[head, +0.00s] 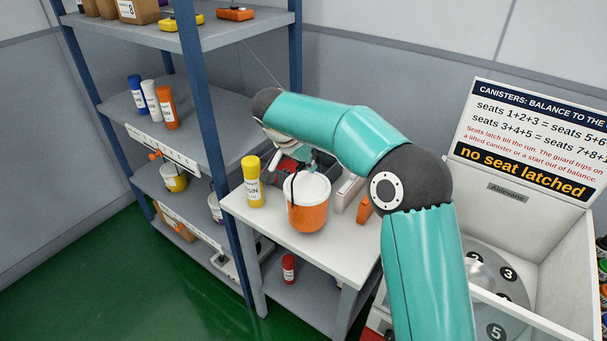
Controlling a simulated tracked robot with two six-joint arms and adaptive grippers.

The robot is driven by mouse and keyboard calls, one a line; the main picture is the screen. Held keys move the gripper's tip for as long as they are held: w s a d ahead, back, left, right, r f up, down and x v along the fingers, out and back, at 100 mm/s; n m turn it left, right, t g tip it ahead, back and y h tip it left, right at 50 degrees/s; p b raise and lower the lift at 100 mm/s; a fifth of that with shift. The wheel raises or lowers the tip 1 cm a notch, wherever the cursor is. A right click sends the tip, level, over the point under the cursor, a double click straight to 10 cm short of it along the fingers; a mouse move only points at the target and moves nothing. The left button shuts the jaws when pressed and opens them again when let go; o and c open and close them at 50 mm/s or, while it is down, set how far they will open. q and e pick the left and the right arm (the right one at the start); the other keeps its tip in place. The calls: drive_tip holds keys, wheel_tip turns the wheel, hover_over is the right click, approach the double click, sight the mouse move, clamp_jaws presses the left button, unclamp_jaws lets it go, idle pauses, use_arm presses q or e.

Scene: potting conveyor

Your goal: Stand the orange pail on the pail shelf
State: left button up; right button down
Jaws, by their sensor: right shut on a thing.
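The orange pail (308,218), with a white lid, is upright over the white table. I cannot tell whether its base touches the tabletop. My right gripper (298,172) is above the pail and shut on it, seemingly at its dark handle; the fingertips are partly hidden by the arm. The pail shelf (196,200) is a grey level of the rack to the left. A yellow pail (175,183) stands on it, and a partly hidden purple-and-white pail (215,208) stands further right. My left gripper is out of view.
A yellow bottle (254,185) stands on the white table (275,226), left of the pail. A blue rack post (217,150) rises between table and shelf. White, blue and orange canisters (149,100) stand one level higher. A white machine (540,230) is at right.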

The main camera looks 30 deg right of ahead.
sight(311, 181)
drive_tip(key=shift+f, duration=1.5)
drive_tip(key=c, duration=1.2)
unclamp_jaws()
drive_tip(key=shift+f, duration=0.1)
